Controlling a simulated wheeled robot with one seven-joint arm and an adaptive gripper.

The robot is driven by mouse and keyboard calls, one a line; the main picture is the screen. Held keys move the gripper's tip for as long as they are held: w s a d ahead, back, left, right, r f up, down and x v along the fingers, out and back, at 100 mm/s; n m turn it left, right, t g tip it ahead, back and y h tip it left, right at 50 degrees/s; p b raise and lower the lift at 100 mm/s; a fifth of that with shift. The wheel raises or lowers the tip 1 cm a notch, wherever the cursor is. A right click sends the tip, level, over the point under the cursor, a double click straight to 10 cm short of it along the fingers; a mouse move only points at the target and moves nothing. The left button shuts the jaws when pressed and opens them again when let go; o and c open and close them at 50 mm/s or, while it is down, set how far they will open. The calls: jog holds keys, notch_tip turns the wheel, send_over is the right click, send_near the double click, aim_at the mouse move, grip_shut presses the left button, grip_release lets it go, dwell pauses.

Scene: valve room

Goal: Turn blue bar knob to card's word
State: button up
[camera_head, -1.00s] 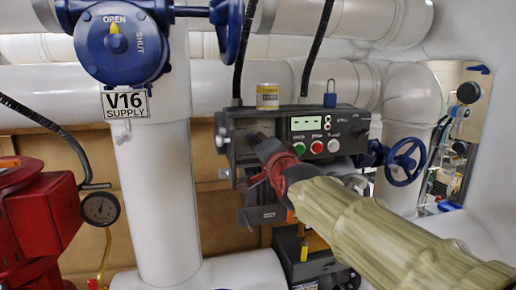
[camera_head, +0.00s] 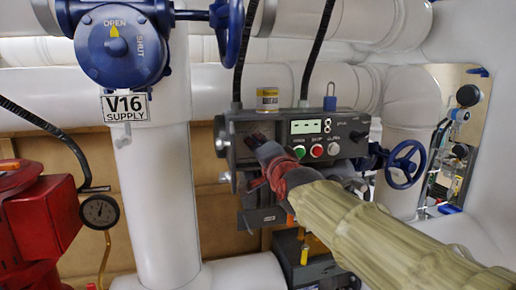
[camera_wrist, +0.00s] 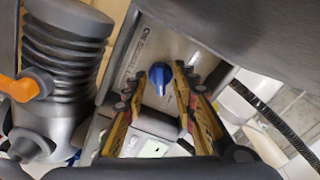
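The blue bar knob (camera_wrist: 160,78) sits on a light grey panel with small print, seen in the wrist view. My gripper (camera_wrist: 158,82) is open, with one yellow-and-black finger on each side of the knob. I cannot tell whether either finger touches it. In the head view my gripper (camera_head: 260,147) is in front of the left part of the grey control box (camera_head: 345,127) and hides the knob. I cannot make out a card with a readable word in either view.
The box carries a display (camera_head: 306,126), a green button (camera_head: 299,151), a red button (camera_head: 317,150) and a blue padlock (camera_head: 330,101). A blue handwheel (camera_head: 405,164) is at right. The V16 SUPPLY sign (camera_head: 125,104) hangs left.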

jog(key=v, duration=1.2)
